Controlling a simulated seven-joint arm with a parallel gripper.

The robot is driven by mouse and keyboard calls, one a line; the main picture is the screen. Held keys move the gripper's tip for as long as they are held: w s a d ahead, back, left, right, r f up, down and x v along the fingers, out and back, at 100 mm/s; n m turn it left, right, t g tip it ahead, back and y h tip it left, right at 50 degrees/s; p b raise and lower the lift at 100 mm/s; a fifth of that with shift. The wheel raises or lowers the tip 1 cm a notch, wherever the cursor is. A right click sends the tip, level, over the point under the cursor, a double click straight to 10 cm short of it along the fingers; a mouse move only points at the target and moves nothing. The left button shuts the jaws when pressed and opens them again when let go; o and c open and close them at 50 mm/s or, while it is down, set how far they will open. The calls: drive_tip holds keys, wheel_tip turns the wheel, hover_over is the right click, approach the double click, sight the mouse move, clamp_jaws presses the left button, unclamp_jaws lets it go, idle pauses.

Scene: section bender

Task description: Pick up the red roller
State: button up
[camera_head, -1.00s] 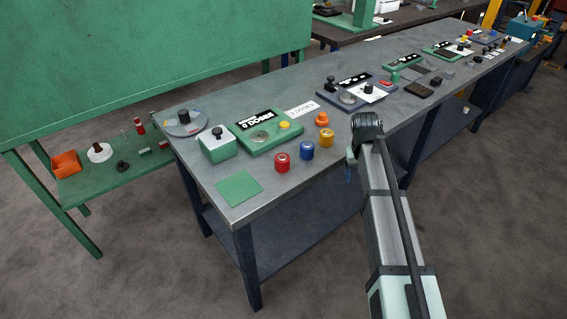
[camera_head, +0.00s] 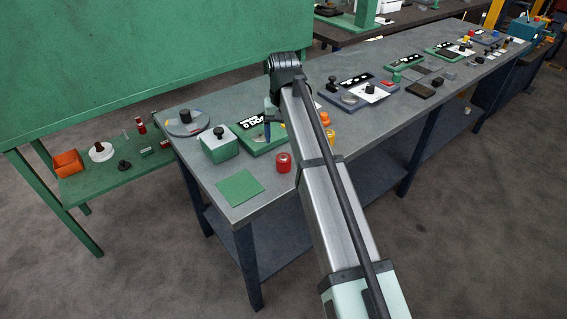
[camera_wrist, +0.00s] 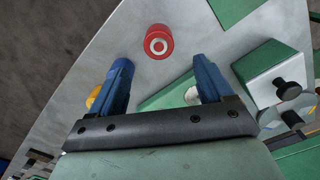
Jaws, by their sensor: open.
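The red roller (camera_head: 284,163) stands on the grey table near its front edge, right of the green square. In the wrist view the red roller (camera_wrist: 158,42) shows from above, with a pale ring and a hole in its end. It lies beyond my fingertips, between their lines, and apart from them. My gripper (camera_wrist: 163,66) is open and empty, with two blue fingers. In the head view my gripper (camera_head: 274,125) hangs above the table, behind the roller and over the green panel. My arm hides the blue roller in the head view.
A green box with a black knob (camera_head: 218,144) stands left of the gripper. A flat green square (camera_head: 240,188) lies near the table's left corner. The yellow roller (camera_head: 330,136) and orange piece (camera_head: 324,118) stand right of my arm. Bare table (camera_head: 272,187) surrounds the red roller's front.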

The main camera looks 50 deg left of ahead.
sight(284, 157)
drive_tip(key=shift+d+f, duration=0.15)
drive_tip(key=shift+f, duration=5.05)
drive_tip(key=shift+c, duration=0.2)
drive_tip(key=c, duration=1.3)
drive_tip(key=shift+r, duration=0.15)
